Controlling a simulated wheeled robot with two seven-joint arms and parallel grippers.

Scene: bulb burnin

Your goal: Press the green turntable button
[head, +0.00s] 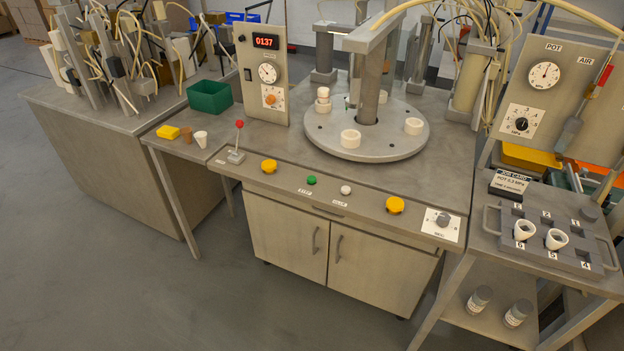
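The green button (311,180) is a small round cap on the front strip of the grey workbench, with a small label just below it. The turntable (367,133) is a round grey disc on the bench behind it. White ring-shaped pieces sit on the disc, one at the front (350,139) and one at the right (413,126). A stack of white pieces (322,100) stands at its left. Neither of my grippers is in the head view, and nothing covers the green button.
Yellow buttons (269,166) and (395,205) and a white button (345,190) share the front strip. A red-tipped lever (238,140) rises at its left, a dial (442,219) sits at its right. A grey tray (588,262) holds white sockets. Floor in front is clear.

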